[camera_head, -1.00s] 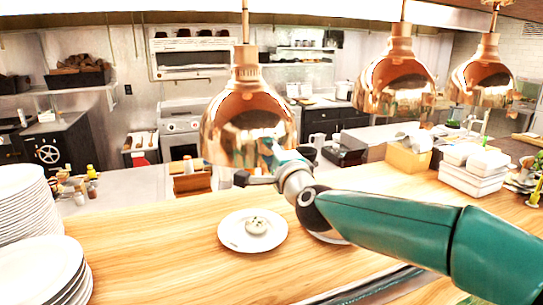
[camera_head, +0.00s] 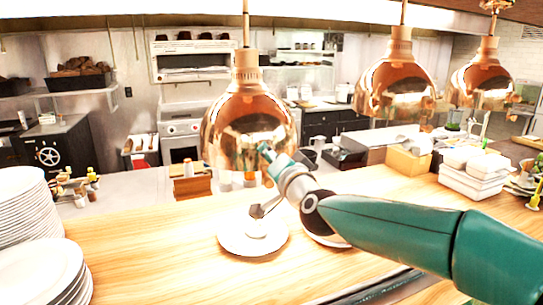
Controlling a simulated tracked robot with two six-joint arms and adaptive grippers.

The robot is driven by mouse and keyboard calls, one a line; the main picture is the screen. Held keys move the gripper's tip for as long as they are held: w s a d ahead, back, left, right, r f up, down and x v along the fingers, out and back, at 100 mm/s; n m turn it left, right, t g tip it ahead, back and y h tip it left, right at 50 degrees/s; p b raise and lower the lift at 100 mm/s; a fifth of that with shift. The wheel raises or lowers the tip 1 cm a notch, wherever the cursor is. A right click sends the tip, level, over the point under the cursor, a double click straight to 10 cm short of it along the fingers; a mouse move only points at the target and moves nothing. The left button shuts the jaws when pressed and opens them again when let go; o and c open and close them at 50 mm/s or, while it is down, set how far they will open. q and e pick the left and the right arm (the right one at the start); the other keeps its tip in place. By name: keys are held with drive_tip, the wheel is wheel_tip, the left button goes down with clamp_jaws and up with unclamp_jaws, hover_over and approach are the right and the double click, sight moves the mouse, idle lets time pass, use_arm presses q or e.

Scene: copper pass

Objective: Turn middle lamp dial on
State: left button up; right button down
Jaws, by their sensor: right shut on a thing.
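Three copper heat lamps hang over the counter: a large one at the left (camera_head: 228,125), one in the middle of the picture (camera_head: 395,88) and one at the right (camera_head: 482,82). Bright light falls on the plate below this lamp. My left gripper is not in view.
Stacks of white plates (camera_head: 25,205) stand at the left edge. A second plate (camera_head: 320,236) is partly behind my right arm. White containers (camera_head: 472,180) and a yellow box (camera_head: 408,161) stand at the right. The wooden counter (camera_head: 150,265) is clear at the front left.

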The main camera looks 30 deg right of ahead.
drive_tip(key=shift+w+a+f+n, duration=0.15)
drive_tip(key=shift+f+n, duration=0.15)
drive_tip(key=shift+f, duration=0.15)
drive_tip(key=c, duration=1.2)
unclamp_jaws()
drive_tip(key=o, duration=0.3)
drive_tip(key=shift+r, duration=0.2)
drive_tip(key=shift+s+r, duration=0.1)
drive_tip(key=shift+s, duration=0.1)
drive_tip(key=v, duration=1.1)
drive_tip(key=shift+s, duration=0.4)
